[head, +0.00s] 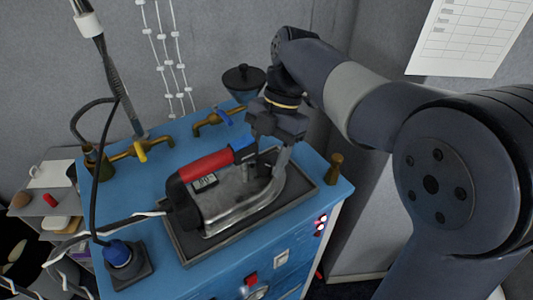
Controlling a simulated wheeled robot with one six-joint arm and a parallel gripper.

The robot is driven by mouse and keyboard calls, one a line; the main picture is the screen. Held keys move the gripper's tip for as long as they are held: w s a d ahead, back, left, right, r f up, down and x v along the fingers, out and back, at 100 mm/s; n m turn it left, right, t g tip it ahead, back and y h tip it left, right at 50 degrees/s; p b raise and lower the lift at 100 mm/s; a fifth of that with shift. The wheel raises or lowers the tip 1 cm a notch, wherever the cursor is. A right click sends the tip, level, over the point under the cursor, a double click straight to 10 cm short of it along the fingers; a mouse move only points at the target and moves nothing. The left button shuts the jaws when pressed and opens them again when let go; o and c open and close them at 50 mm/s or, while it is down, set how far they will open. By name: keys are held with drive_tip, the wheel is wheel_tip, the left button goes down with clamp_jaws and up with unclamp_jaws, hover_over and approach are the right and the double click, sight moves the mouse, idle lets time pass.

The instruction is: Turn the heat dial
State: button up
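A steam iron (235,199) with a red handle (206,165) lies on a dark tray (304,198) on top of a blue cabinet. It has a small display on its rear end and a blue part (244,149) at the front of its handle. My gripper (264,170) points down at the front of the iron, beside the blue part. Its fingers look apart; whether they touch the iron is hidden. I cannot tell which part is the heat dial. A round gauge or knob (256,292) on the cabinet front is cut off by the picture edge.
The blue cabinet (326,212) carries brass valves with a yellow handle (141,151) and a blue handle (224,117), a dark funnel (243,79), a brass post (335,168) and a blue-capped fitting (118,254). A cable runs left from the iron. A cluttered shelf (45,211) stands left.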

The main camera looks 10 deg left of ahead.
drive_tip(key=c, duration=1)
drive_tip(key=shift+o, duration=0.2)
drive_tip(key=shift+m, duration=0.4)
drive_tip(key=m+t+y+b, duration=0.1)
drive_tip(key=m, duration=0.2)
drive_tip(key=shift+s+d, duration=0.1)
drive_tip(key=shift+d, duration=0.05)
drive_tip(key=m+t+y+b, duration=0.1)
drive_tip(key=m, duration=0.3)
drive_tip(key=shift+s, duration=0.2)
drive_tip(key=m+t+b, duration=0.1)
drive_tip(key=m, duration=0.3)
drive_tip(key=shift+s+d+t, duration=0.1)
drive_tip(key=shift+s+t, duration=0.05)
drive_tip(key=shift+t, duration=0.25)
drive_tip(key=shift+s+m+t, duration=0.1)
drive_tip(key=shift+m+t, duration=0.6)
drive_tip(key=shift+m, duration=1.2)
